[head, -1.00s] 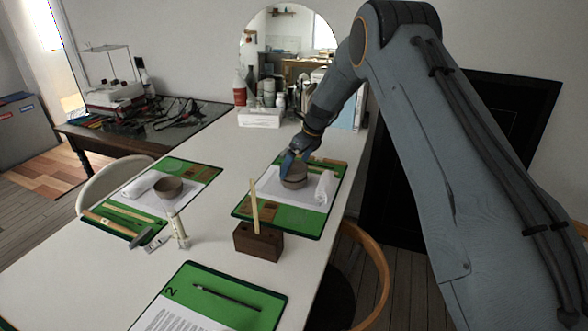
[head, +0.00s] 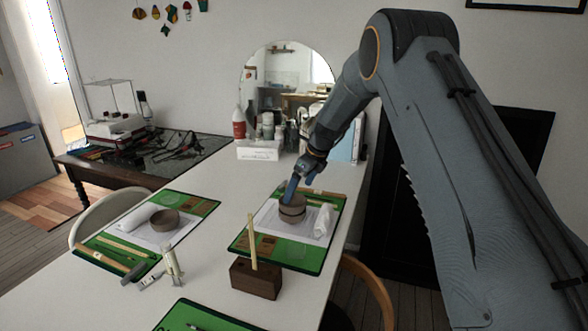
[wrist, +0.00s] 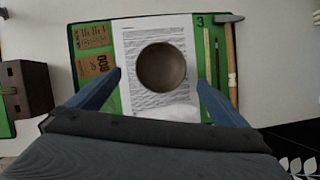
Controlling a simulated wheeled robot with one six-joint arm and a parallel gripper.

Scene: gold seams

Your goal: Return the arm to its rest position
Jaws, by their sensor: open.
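My gripper (head: 291,190) is at the end of my arm, over the green mat (head: 313,262) on the right side of the white table. In the head view its tip shows just above and behind a brown bowl (head: 292,211). In the wrist view my gripper (wrist: 160,82) is open, with one blue finger on each side of the bowl (wrist: 162,67). The fingers look apart from the bowl, and nothing is held. The bowl stands upright on a printed white sheet (wrist: 130,35) on the mat.
A dark wooden block (head: 256,279) with an upright stick stands at the mat's front. A rolled white cloth (head: 324,221) lies right of the bowl. Another green mat with a bowl (head: 164,220) is at left. Bottles (head: 239,122) stand at the back by a round mirror.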

